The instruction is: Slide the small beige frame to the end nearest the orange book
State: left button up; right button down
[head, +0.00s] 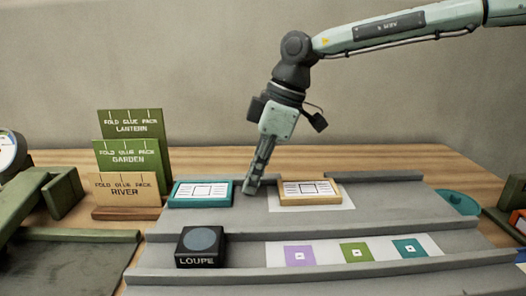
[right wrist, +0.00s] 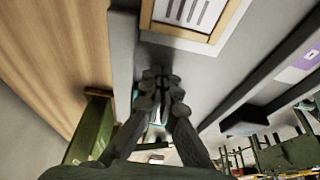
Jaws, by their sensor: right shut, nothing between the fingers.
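The small beige frame (head: 281,199) lies on the back ledge of the grey stepped board, over a pale strip. It holds a white sheet with printed lines. In the right wrist view its beige border (right wrist: 180,36) is at the top, just beyond my fingertips. My right gripper (head: 248,191) points down, shut and empty, at the left of the beige frame, with a small gap between them in the head view. It also shows in the right wrist view (right wrist: 160,78). I cannot pick out an orange book for certain. My left gripper is not in view.
A teal frame (head: 176,204) lies left of my right gripper on the same ledge. Upright glue packs (head: 125,190) stand at the left. A black loupe block (head: 201,262) and a strip with coloured squares (head: 268,257) are on the front step. A teal dish (head: 458,198) is at right.

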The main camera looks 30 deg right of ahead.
aim_at(362, 191)
jog(key=d, duration=0.1)
jog(key=s+d, duration=0.1)
jog(key=d+p, duration=0.1)
jog(key=shift+s+d+r, duration=0.1)
jog(key=shift+s, duration=0.15)
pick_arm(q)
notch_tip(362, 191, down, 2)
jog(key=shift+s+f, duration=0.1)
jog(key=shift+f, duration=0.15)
pick_arm(e)
jog(key=shift+d, duration=0.25)
jog(key=shift+s, duration=0.1)
